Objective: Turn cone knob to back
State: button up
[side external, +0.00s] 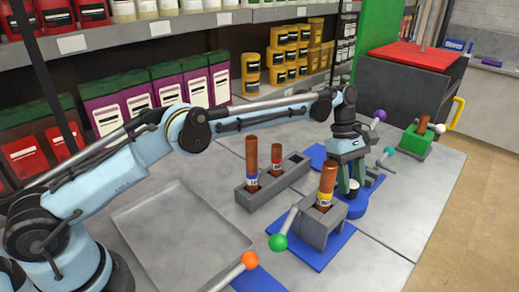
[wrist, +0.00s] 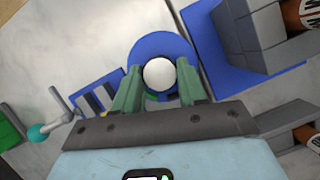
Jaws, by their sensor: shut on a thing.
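The knob has a round white top (wrist: 158,75) and sits on a blue round base (wrist: 163,45); from straight above I cannot tell its cone shape. In the side view, the white top (side external: 352,185) shows between the fingers, over the blue base (side external: 356,208). My gripper (wrist: 158,82) points down over it, with one green finger on each side of the white top. My gripper (side external: 349,182) is shut on the knob. The fingers hide part of its sides.
A grey block with a brown bottle (side external: 326,184) and a green-ball lever (side external: 278,242) stands close in front. A grey holder (side external: 268,185) with brown bottles is to the left. A teal-ball lever (side external: 389,151) is behind right. Bare table lies to the right.

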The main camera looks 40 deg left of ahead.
jog(key=shift+m, duration=0.5)
jog(key=o, duration=1.1)
jog(key=shift+c, duration=0.2)
jog(key=shift+n, duration=0.3)
